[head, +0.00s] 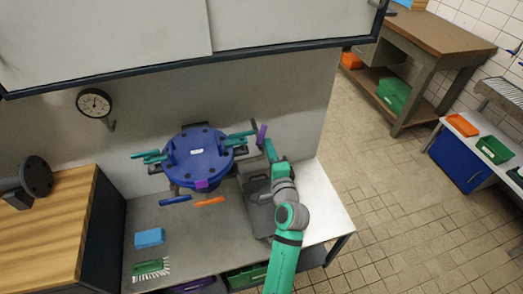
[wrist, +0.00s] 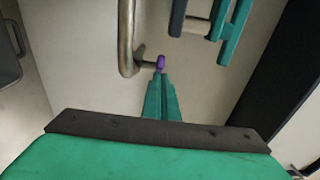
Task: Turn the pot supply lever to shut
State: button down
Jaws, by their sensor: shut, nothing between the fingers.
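A purple lever (head: 261,134) stands at the right of the blue round pot (head: 197,158), close to the wall, and looks roughly upright in the head view. In the wrist view a small purple end (wrist: 161,62) shows beside a bent metal pipe (wrist: 126,40). My green gripper (head: 269,147) is just right of and below the lever in the head view. In the wrist view its shut fingers (wrist: 160,77) point at the purple end, very near it. I cannot tell whether they touch. No label on the lever is readable.
Teal clamps (head: 240,135) stick out from the pot beside the lever. A grey tray (head: 260,215) lies under my arm on the bench. A blue block (head: 150,238) and a green brush (head: 151,268) lie at the left. A gauge (head: 94,102) hangs on the wall.

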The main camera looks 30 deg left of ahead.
jog(key=shift+s+a, duration=0.4)
jog(key=shift+a, duration=0.2)
jog(key=shift+s+a, duration=0.4)
jog(key=shift+a, duration=0.2)
jog(key=shift+s+a, duration=0.25)
jog(key=shift+a, duration=0.7)
jog(key=shift+s+a, duration=0.1)
jog(key=shift+a, duration=0.05)
jog(key=shift+s+d, duration=0.15)
jog(key=shift+d, duration=0.2)
jog(key=v, duration=1)
